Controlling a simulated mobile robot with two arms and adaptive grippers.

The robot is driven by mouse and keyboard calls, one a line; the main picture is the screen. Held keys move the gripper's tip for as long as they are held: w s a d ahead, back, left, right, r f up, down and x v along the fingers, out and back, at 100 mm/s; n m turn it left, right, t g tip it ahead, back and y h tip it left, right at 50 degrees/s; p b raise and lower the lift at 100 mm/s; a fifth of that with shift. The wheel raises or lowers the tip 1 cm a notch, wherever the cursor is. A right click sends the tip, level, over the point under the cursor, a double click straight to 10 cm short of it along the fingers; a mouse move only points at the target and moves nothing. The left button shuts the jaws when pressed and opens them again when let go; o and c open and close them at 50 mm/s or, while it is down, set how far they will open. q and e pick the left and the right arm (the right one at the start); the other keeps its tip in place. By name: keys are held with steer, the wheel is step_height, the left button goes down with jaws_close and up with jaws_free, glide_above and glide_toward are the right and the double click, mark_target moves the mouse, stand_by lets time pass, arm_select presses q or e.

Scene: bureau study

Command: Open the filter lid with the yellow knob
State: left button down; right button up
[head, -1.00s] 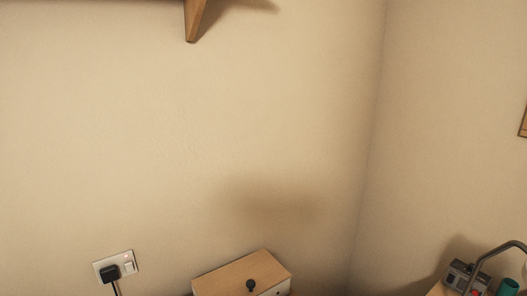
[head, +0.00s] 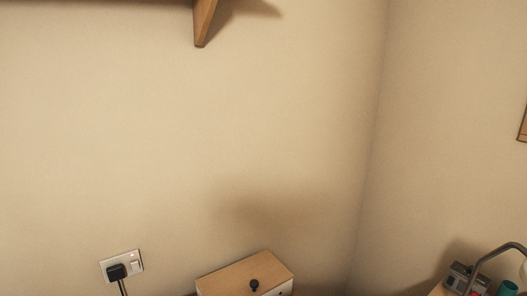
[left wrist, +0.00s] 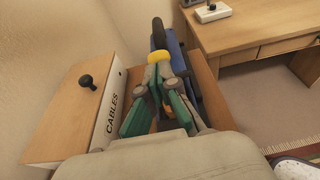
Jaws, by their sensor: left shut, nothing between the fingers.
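A yellow knob (left wrist: 158,57) shows just beyond my left fingertips in the left wrist view, beside a blue body (left wrist: 181,70) with a black upright part (left wrist: 158,33). The blue body is partly hidden behind my fingers; I cannot make out a lid seam on it. My left gripper (left wrist: 160,78), with green finger plates, is shut and empty, its tips close to the knob. I cannot tell whether they touch it. Neither the yellow knob nor a gripper shows in the head view. My right gripper is in neither view.
A box marked CABLES (left wrist: 112,108), with a wooden lid and black knob, stands left of my gripper; its lid (head: 235,275) also shows in the head view. A wooden desk (left wrist: 250,45) is at the right. A wall socket with a black plug (head: 120,267) is at lower left.

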arm_select(q)
steer(key=shift+d+f, duration=0.35)
steer(key=shift+d, duration=0.2)
steer(key=shift+d+f, duration=0.35)
steer(key=shift+d, duration=0.2)
steer(key=shift+w+d+f+g, duration=0.2)
steer(key=shift+w+d, duration=0.25)
steer(key=shift+d, duration=0.15)
steer(key=shift+w+d+f+g, duration=0.1)
steer(key=shift+w+d+f, duration=0.05)
steer(key=shift+w+d, duration=0.35)
steer(key=shift+s, duration=0.1)
steer(key=s+a, duration=0.2)
steer(key=a, duration=0.1)
steer(key=s+a, duration=0.1)
steer(key=a, duration=0.1)
steer(key=shift+w+a+f, duration=0.1)
steer(key=shift+w+a, duration=0.05)
steer(key=shift+a, duration=0.2)
steer(key=shift+s+a, duration=0.15)
steer(key=shift+s, duration=0.05)
steer(key=shift+b+v, duration=0.3)
steer(key=shift+v, duration=0.5)
steer(key=shift+a, duration=0.25)
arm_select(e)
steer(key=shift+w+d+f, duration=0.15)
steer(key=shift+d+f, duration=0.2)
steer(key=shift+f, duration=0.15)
arm_select(q)
steer(key=shift+d, duration=0.1)
